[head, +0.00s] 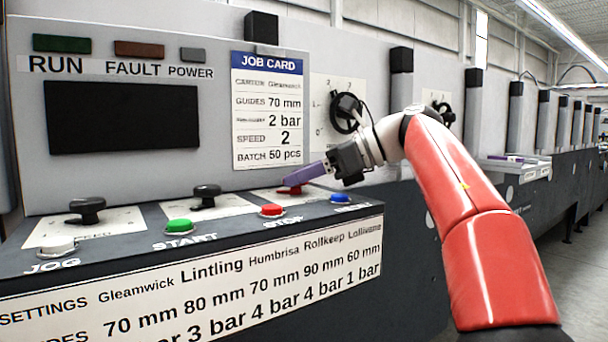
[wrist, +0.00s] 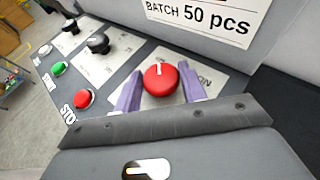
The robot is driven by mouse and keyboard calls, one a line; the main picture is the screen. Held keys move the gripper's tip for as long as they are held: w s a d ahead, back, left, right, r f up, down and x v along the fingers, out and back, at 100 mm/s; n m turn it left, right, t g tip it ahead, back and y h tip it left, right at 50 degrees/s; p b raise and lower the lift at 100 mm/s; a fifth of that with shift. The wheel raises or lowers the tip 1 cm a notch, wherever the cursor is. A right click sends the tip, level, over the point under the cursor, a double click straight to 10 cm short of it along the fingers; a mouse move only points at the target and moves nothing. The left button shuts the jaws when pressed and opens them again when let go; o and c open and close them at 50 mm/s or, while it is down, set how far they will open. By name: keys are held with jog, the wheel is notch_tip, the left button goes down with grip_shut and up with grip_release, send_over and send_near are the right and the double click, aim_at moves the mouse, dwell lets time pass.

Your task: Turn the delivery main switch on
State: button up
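The red rotary switch (head: 290,190) sits on a pale plate at the right end of the sloping console. In the wrist view the red knob (wrist: 160,80) has a white mark at its upper edge, and "ON" is readable on the plate to its right. My gripper (head: 298,177) reaches it from the right, with purple fingers. In the wrist view my gripper (wrist: 161,88) is open, with one finger on each side of the knob and small gaps visible. Whether the fingertips reach down around the knob is hard to tell. The rest of the plate's lettering is partly hidden by a finger.
Black knobs (head: 206,193) (head: 87,210) stand further left on the console. Along its front edge are a green START button (head: 178,227), a red STOP button (head: 272,210), a blue button (head: 341,199) and a white JOG button (head: 56,246). The upright panel carries a job card (head: 267,110).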

jog(key=shift+c, duration=1.1)
